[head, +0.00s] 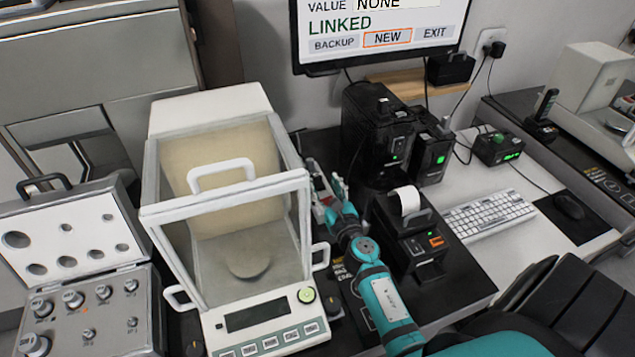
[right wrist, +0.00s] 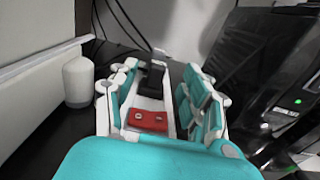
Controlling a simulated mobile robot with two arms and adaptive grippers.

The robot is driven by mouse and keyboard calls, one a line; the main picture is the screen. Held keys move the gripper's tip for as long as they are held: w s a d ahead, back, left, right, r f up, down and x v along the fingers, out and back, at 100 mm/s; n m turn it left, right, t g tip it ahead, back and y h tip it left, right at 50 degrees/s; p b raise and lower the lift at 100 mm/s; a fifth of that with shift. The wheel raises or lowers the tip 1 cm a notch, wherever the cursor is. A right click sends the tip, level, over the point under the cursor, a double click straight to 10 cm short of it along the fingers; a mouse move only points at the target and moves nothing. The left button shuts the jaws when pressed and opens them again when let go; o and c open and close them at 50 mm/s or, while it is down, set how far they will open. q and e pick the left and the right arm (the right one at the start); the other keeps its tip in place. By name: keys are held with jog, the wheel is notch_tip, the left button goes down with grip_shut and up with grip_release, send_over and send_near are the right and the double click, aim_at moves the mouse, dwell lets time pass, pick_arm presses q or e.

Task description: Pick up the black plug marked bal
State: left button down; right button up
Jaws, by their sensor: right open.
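A black plug (right wrist: 153,78) stands in a white power strip (right wrist: 146,103) with a red switch part (right wrist: 147,120) in the right wrist view. No marking can be read on the plug. In the head view the power strip (head: 320,196) lies between the balance and the black boxes, and the plug is hard to make out. My right gripper (head: 329,187) is low over the strip. In the right wrist view its open fingers (right wrist: 160,82) stand on either side of the strip and plug, with nothing held. My left gripper is not in view.
The glass-sided balance (head: 222,187) stands left of my right arm. Black boxes with green lights (head: 378,130) and a label printer (head: 412,238) stand close on the right. A white cylinder (right wrist: 77,82) is left of the fingers. Dark cables run behind the plug.

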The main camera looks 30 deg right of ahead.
aim_at(319, 178)
jog(key=x, duration=0.3)
jog(key=shift+w+f, duration=0.1)
jog(key=shift+w, duration=0.25)
grip_shut()
